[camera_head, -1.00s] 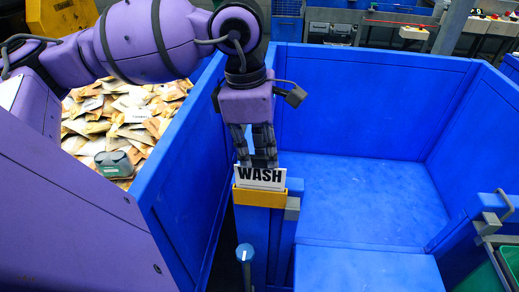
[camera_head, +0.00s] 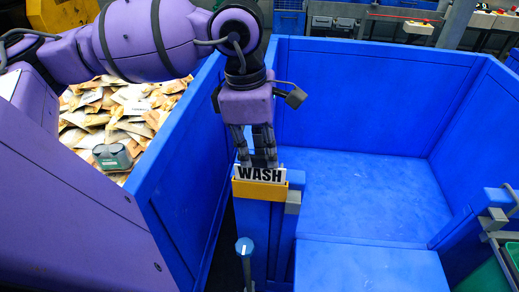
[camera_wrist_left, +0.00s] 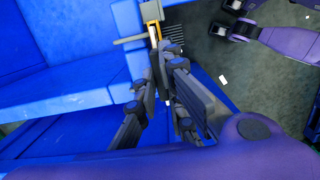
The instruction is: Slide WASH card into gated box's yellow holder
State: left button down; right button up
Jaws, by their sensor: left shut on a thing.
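The white WASH card (camera_head: 261,174) stands upright in the yellow holder (camera_head: 259,190) on top of the blue box's gate post. The holder covers the card's lower edge, and the black lettering shows just above its rim. My left gripper (camera_head: 257,160) is right above the holder, fingers pointing down and shut on the card's upper part. In the left wrist view the dark fingers (camera_wrist_left: 170,95) point toward the yellow holder (camera_wrist_left: 155,32), and the card is hard to make out there.
The gated blue box (camera_head: 375,85) is empty, with a bare floor. Left of it, another blue container holds many paper packages (camera_head: 110,118) and a dark green item (camera_head: 112,156). A blue-topped post (camera_head: 244,247) stands in front of the holder.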

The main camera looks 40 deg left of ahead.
pick_arm(q)
jog(key=c, duration=1.8)
grip_release()
jog(key=shift+o, duration=0.2)
notch_tip(320, 180, up, 12)
jog(key=a, duration=0.1)
jog(key=shift+s, duration=0.35)
jog(key=shift+s+a+f, duration=0.1)
jog(key=shift+f, duration=0.1)
